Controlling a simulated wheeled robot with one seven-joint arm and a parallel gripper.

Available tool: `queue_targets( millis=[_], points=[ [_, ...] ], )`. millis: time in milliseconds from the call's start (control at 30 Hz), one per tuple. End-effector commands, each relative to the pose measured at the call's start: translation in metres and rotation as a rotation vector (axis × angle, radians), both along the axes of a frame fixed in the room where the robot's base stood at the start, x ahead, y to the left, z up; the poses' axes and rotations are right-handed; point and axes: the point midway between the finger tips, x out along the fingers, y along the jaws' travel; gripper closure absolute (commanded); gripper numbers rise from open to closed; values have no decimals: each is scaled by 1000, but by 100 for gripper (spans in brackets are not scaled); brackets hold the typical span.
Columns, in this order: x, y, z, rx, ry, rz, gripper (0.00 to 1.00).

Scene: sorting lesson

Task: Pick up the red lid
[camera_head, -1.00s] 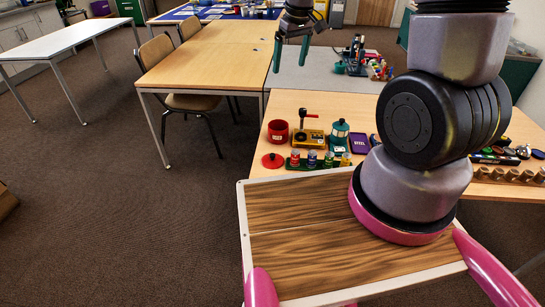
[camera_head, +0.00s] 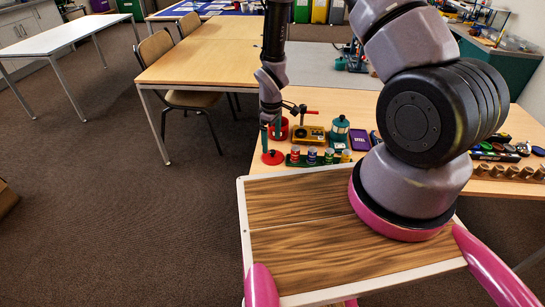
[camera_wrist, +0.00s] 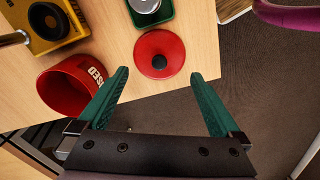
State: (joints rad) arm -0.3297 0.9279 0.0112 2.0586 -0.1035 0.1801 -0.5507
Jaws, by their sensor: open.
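The red lid (camera_wrist: 171,50) is a round disc with a black knob (camera_wrist: 159,62) at its middle. It lies flat on the wooden table near the edge. In the head view the red lid (camera_head: 273,157) is at the table's front left corner, just below my gripper (camera_head: 272,133). In the wrist view my gripper (camera_wrist: 160,95) is open and empty, its green fingers apart, with the lid ahead of the gap between them.
A yellow device (camera_head: 310,135) and a teal lantern (camera_head: 340,129) stand behind. A green rack with several small coloured jars (camera_head: 311,157) sits right of the lid. The carpet (camera_wrist: 258,70) lies beyond the table edge. My wood-topped tray is in front.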

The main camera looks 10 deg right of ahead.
Motion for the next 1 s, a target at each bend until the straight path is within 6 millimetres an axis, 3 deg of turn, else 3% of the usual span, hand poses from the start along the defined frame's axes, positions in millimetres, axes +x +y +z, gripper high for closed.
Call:
queue_targets(
  millis=[400, 733, 933, 1000],
  points=[
    [-1, -3, -49, 0, 1, -1, 0],
    [-1, -3, -56, 1, -1, -2, 0],
    [-1, -3, -56, 0, 0, -1, 76],
    [-1, -3, -56, 0, 0, -1, 81]
  ],
)
